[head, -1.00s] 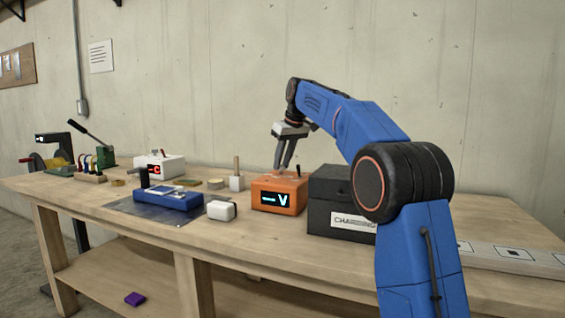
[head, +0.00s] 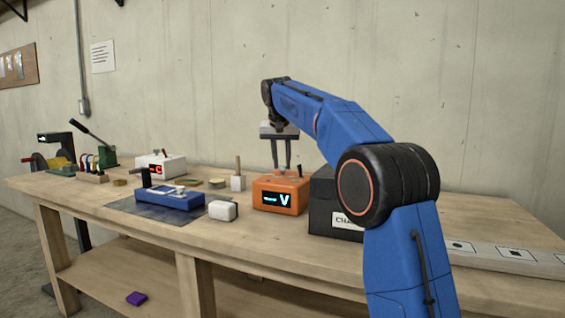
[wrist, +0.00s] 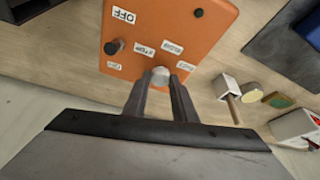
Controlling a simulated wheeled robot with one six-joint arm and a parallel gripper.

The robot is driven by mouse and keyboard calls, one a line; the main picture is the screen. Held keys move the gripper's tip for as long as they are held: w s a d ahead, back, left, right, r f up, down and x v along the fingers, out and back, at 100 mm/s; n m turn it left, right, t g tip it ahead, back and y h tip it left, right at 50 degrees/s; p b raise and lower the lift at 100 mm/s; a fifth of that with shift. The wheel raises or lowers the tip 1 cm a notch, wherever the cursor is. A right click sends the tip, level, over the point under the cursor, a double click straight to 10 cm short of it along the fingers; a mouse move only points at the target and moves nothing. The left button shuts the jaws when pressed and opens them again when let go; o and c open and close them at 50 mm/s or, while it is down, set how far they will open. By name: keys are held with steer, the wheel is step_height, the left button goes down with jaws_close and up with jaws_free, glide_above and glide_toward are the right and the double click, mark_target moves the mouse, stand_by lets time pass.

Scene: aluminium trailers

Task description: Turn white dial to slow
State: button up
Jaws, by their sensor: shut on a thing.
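The orange box (head: 262,192) stands on the workbench with a lit display on its front. The wrist view shows its top face (wrist: 140,22) with white labels, one reading OFF and one apparently STOP; the others are too small or blurred to read surely. The white dial (wrist: 161,73) sits near the top face's edge, among several labels. My gripper (wrist: 160,85) is shut on the white dial, a finger on each side. In the head view my gripper (head: 281,167) points down onto the box's top, and the dial is too small to make out there.
Two black knobs (wrist: 112,47) (wrist: 197,13) stand on the same top face. A dark box (head: 322,215) is close on the right. A white block (head: 222,211), a blue device (head: 168,201) and a block with a wooden peg (head: 237,183) are to the left.

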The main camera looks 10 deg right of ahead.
steer(key=shift+m, duration=0.6)
steer(key=shift+a+h, duration=0.1)
steer(key=shift+h, duration=0.2)
steer(key=o, duration=1)
steer(key=shift+r, duration=0.1)
